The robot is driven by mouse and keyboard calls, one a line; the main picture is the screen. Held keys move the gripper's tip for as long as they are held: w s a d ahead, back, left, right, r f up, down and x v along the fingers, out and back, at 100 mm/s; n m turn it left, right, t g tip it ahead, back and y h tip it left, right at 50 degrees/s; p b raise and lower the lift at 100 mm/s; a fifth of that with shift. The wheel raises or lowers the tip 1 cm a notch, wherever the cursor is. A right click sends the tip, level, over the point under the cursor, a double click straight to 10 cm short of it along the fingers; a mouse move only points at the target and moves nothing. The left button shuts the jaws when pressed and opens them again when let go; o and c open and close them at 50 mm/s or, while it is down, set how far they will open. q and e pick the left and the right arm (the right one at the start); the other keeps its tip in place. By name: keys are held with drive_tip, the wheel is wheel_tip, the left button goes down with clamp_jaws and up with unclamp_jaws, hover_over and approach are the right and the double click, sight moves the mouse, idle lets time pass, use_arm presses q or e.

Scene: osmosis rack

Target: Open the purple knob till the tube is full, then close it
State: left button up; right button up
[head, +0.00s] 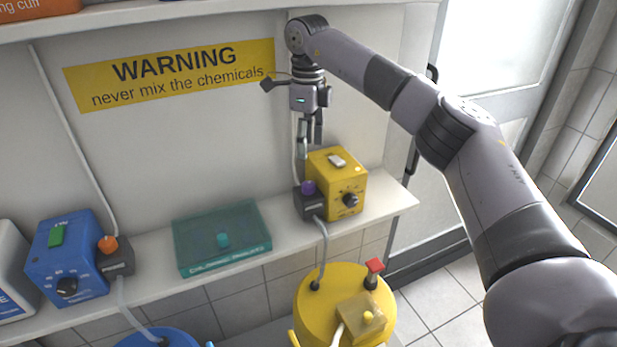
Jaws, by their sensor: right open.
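The purple knob (308,187) sits on a small dark valve block (311,204) at the left side of the yellow box (338,178) on the shelf. My right gripper (311,142) points down just above the knob and the yellow box, apart from the knob, with its fingers open and empty. A pale tube (296,150) runs down the wall behind the gripper to the valve, partly hidden by it. A grey hose (323,245) goes from the valve down to the yellow barrel (343,290). The fill level in the tube cannot be told. My left gripper is not in view.
A blue box (68,250) with an orange knob (108,244) stands at the left of the shelf (290,237). A teal case (221,238) lies between the boxes. A red-topped fitting (373,272) rises from the barrel. An upper shelf (150,13) runs overhead.

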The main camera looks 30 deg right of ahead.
sight(309, 184)
wheel_tip(309, 184, down, 3)
drive_tip(key=m+b, duration=0.2)
drive_tip(key=m, duration=2.3)
drive_tip(key=shift+f+m, duration=0.25)
drive_tip(key=shift+m, duration=0.15)
drive_tip(key=m, duration=0.3)
drive_tip(key=shift+f+b, duration=0.2)
drive_tip(key=shift+b, duration=0.1)
drive_tip(key=shift+d+f+m, duration=0.1)
drive_tip(key=shift+f+m, duration=0.3)
drive_tip(key=shift+f, duration=0.15)
drive_tip(key=shift+f+p, duration=1.05)
drive_tip(key=shift+f, duration=2.1)
drive_tip(key=shift+c, duration=0.5)
clamp_jaws()
